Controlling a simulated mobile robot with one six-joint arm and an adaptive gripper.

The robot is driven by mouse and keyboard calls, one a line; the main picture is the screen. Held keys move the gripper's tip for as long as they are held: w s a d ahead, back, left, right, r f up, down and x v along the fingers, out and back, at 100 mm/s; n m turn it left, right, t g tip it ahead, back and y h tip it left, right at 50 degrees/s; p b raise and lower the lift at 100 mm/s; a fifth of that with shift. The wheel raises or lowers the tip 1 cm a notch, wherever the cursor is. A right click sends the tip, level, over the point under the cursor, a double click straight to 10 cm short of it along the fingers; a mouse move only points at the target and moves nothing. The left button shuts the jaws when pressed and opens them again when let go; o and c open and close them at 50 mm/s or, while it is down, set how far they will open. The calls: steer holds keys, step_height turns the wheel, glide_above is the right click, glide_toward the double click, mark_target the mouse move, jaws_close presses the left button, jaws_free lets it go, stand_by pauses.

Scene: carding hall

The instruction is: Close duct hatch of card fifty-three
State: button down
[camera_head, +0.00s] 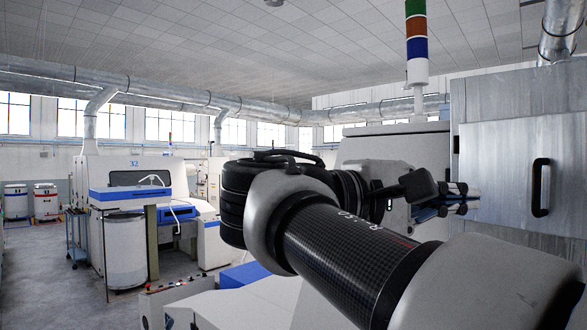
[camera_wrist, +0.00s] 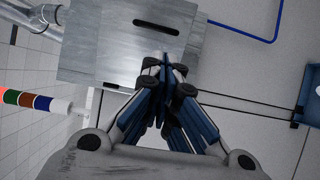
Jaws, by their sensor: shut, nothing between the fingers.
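The duct hatch (camera_head: 500,180) is a pale grey metal panel on the duct box (camera_head: 482,95) at the right of the head view. A black upright bar handle (camera_head: 540,187) is on it. In the wrist view the hatch (camera_wrist: 112,55) is at the top, turned sideways, with its handle (camera_wrist: 155,27). I cannot tell whether the hatch stands slightly ajar. My gripper (camera_head: 468,198) is shut and empty, left of the handle in the head view. Its fingers (camera_wrist: 166,80) overlap the box's lower edge in the wrist view; contact cannot be told. No number fifty-three is readable.
A signal tower (camera_head: 417,45) rises behind my arm. A round metal duct (camera_head: 558,30) meets the box from above. A carding machine marked 32 (camera_head: 133,175) stands left, beside a white can (camera_head: 126,255). Grey floor (camera_head: 50,275) is open at the far left.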

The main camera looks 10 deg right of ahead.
steer(key=a, duration=0.2)
steer(key=p, duration=0.2)
glide_toward(512, 190)
steer(key=shift+m+h, duration=0.3)
steer(key=shift+m, duration=0.1)
steer(key=s+d, duration=0.1)
steer(key=d, duration=0.1)
steer(key=s+d, duration=0.2)
steer(key=shift+d+r, duration=0.1)
steer(key=shift+r, duration=0.05)
steer(key=shift+s, duration=0.1)
